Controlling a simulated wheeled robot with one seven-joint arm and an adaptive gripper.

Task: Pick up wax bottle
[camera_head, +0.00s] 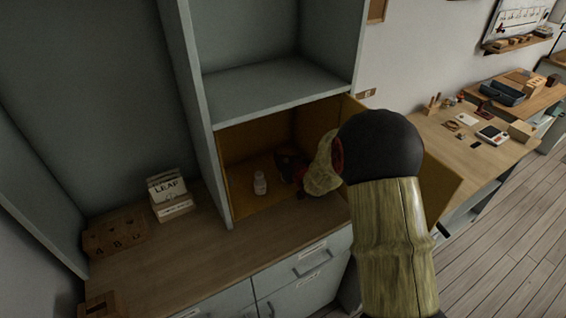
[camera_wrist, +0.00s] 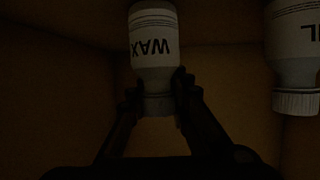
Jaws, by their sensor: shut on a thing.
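The wax bottle (camera_wrist: 152,50) is white with a dark WAX label. It shows upside down in the wrist view, its cap end toward me. My gripper (camera_wrist: 158,92) is shut on it around the neck and cap, one finger on each side. I cannot make out the held bottle there.
A second white bottle (camera_wrist: 292,50) stands close by on the right in the wrist view. In the head view a small white bottle (camera_head: 260,183) stands left of my gripper. The cupboard (camera_head: 245,140) walls are close; its open door (camera_head: 445,180) is right of my arm.

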